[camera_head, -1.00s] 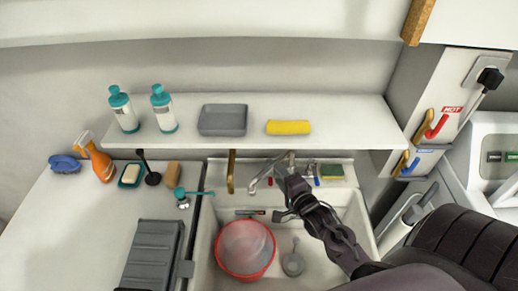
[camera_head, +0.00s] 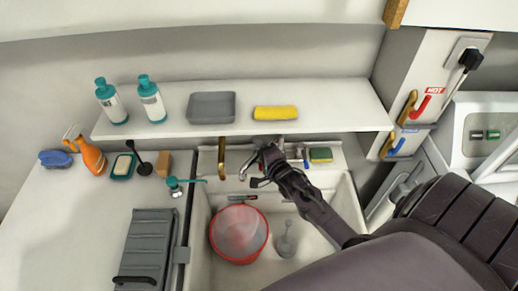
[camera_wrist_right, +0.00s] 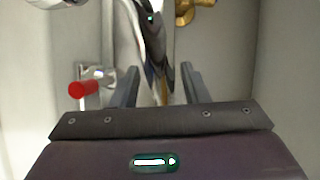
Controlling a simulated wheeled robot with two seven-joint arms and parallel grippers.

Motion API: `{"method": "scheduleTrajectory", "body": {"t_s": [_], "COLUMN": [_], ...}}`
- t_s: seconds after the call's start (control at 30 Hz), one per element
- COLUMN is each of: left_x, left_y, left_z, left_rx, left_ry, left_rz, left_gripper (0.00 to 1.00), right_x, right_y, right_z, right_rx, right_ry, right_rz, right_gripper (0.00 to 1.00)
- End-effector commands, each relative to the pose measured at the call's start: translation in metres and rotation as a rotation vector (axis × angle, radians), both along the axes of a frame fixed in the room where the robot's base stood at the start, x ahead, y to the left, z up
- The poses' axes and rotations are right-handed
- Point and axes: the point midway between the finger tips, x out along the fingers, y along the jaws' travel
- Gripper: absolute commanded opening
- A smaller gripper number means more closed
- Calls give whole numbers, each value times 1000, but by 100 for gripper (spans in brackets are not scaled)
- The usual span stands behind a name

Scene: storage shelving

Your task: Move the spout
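The chrome spout (camera_head: 246,170) is at the back of the sink, partly hidden by my right gripper in the head view. My right gripper (camera_head: 266,155) is over the faucet. In the right wrist view the spout (camera_wrist_right: 152,45) runs down between the two dark fingers of my right gripper (camera_wrist_right: 160,86). The fingers are apart, one on each side of it, with gaps showing; I see no clear contact. A red-tipped tap handle (camera_wrist_right: 84,89) is left of the fingers in the wrist view. My left gripper is not in view.
The white sink (camera_head: 330,225) holds a red-rimmed bowl (camera_head: 239,234) and a grey plunger-like item (camera_head: 286,241). A shelf (camera_head: 330,105) overhangs the faucet. A brass pipe (camera_head: 222,155) stands left of the spout, and a sponge (camera_head: 320,155) lies to the right.

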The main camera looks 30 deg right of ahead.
Motion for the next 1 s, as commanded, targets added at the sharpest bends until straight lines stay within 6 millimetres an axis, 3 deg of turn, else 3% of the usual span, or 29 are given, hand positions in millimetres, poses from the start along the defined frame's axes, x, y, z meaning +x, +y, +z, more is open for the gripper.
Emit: {"method": "scheduleTrajectory", "body": {"t_s": [0.03,0.3,0.67,1.0], "left_x": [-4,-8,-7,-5], "left_y": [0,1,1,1], "left_z": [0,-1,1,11], "left_rx": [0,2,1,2], "left_ry": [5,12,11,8], "left_rz": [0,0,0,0], "left_gripper": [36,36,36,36], "right_x": [0,0,-3,-24], "right_y": [0,0,-1,-9], "right_z": [0,0,0,1], "right_rx": [0,0,0,-4], "right_ry": [0,0,1,4], "right_rz": [0,0,23,213], "right_gripper": [34,0,0,0]}}
